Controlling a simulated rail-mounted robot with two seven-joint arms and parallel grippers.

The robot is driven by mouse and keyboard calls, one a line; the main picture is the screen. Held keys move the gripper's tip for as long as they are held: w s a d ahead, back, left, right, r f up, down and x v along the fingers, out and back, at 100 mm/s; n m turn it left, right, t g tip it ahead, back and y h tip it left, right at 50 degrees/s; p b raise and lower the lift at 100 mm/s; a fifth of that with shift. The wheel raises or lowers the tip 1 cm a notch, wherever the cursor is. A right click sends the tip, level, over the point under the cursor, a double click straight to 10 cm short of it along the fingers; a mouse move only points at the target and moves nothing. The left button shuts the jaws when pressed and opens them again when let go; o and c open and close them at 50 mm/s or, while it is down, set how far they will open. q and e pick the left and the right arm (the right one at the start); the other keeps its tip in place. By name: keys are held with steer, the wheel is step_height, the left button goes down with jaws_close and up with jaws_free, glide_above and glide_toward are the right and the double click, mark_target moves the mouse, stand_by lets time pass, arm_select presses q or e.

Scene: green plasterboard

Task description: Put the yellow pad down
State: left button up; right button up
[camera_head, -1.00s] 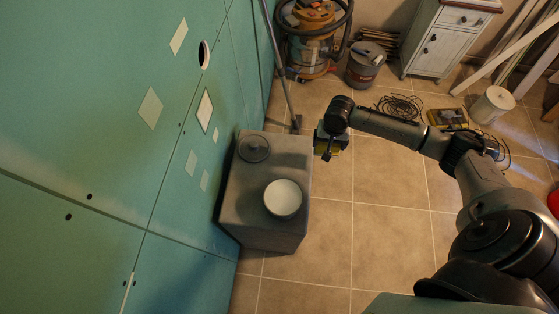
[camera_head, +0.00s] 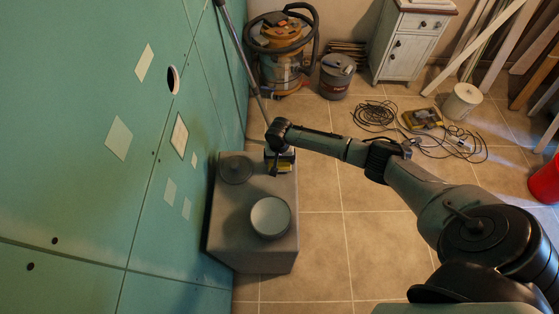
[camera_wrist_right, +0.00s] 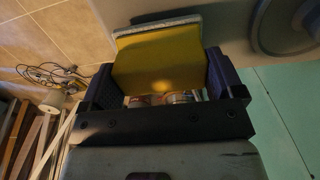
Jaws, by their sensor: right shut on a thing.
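The yellow pad (camera_wrist_right: 158,68) is between the two dark fingers of my right gripper (camera_wrist_right: 162,82) in the right wrist view, with a pale grey layer along its far edge. In the head view my right gripper (camera_head: 279,161) is shut on the pad (camera_head: 284,168) at the far right corner of the grey box (camera_head: 232,222). The arm partly hides the pad there. I cannot tell whether the pad touches the box top. My left gripper is not in view.
A dark round lid (camera_head: 235,168) lies left of the gripper on the box top, and a pale round bowl (camera_head: 270,216) stands nearer. The green plasterboard wall (camera_head: 75,100) rises at left. A pole (camera_head: 240,50) leans behind the box.

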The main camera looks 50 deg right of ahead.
steer(key=shift+f, duration=0.7)
steer(key=o, duration=0.6)
step_height(320, 180, up, 11)
steer(key=shift+f+p, duration=0.1)
steer(key=shift+p, duration=0.7)
steer(key=shift+r, duration=0.65)
